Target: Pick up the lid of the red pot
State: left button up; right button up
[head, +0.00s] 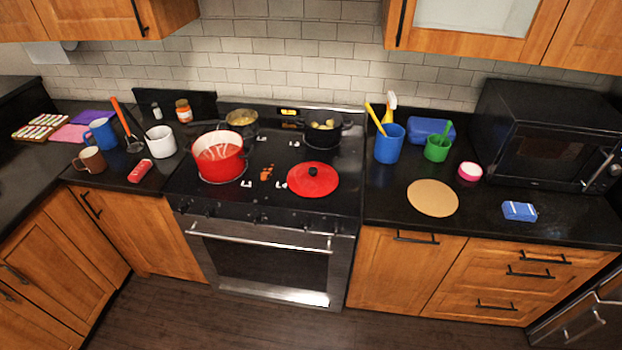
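A red pot (207,168) stands open on the front left of the black stovetop, with a pale inside. Its round red lid (312,184) lies flat on the front right of the stovetop, apart from the pot. The lid has a small dark knob (313,171) in its middle. Neither of my grippers shows in the head view.
Two pans with yellowish food, one pale (242,121) and one black (323,129), stand at the back of the stove (262,200). Left are mugs and utensils; right are a blue cup (389,146), a round tan board (433,198) and a black microwave (540,140).

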aim_at(312, 180)
jog(key=u, duration=1.45)
jog(key=i, duration=1.8)
jog(key=z, duration=0.55)
